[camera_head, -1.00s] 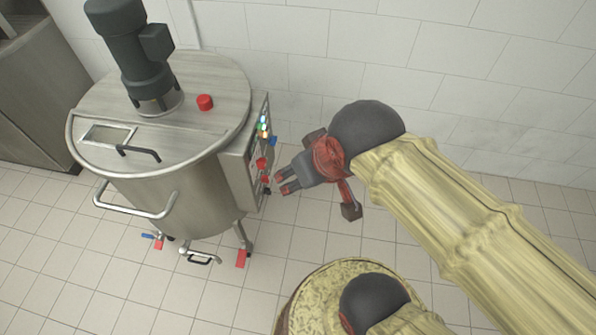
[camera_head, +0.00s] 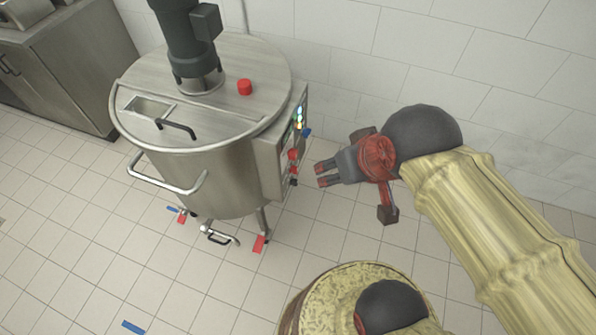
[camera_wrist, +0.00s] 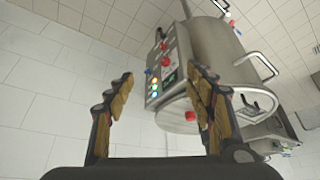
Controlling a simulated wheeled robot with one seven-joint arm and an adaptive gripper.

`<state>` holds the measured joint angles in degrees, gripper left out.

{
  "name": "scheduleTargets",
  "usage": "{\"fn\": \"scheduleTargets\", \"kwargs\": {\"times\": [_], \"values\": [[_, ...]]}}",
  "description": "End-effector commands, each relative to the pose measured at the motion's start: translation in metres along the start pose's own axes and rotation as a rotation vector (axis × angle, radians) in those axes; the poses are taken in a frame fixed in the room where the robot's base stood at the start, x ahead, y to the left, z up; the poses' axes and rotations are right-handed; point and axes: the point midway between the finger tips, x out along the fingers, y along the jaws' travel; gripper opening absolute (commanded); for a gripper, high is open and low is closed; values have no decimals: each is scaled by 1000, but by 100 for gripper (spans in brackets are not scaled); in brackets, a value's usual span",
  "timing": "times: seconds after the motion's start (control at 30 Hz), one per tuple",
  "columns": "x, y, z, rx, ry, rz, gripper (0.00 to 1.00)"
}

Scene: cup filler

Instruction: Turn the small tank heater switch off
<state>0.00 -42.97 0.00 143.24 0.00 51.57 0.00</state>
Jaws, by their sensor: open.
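The steel tank (camera_head: 200,180) stands at upper left in the head view, with a control box (camera_head: 272,165) on its right side. The box carries lit indicators (camera_head: 299,118), red knobs (camera_head: 292,155) and a blue knob (camera_head: 307,132). I cannot tell which control is the heater switch. My gripper (camera_head: 319,174) is open and empty, just right of the box and apart from it, with its fingers toward it. In the wrist view the panel's lights (camera_wrist: 154,88) and a red knob (camera_wrist: 166,62) show between and beyond the open fingers (camera_wrist: 160,78).
A motor (camera_head: 185,40) and a red button (camera_head: 245,87) sit on the tank lid. A tiled wall (camera_head: 430,60) rises behind. A steel cabinet (camera_head: 75,75) stands at far left.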

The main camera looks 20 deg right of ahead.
Motion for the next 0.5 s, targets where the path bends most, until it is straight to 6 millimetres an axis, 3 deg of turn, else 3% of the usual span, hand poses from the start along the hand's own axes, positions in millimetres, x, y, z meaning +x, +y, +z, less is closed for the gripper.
{"fn": "scheduleTargets", "kwargs": {"times": [0.17,0.5], "values": [[6,9,0,30,-29,16,43],[75,44,17,155,-316,46,27]]}}
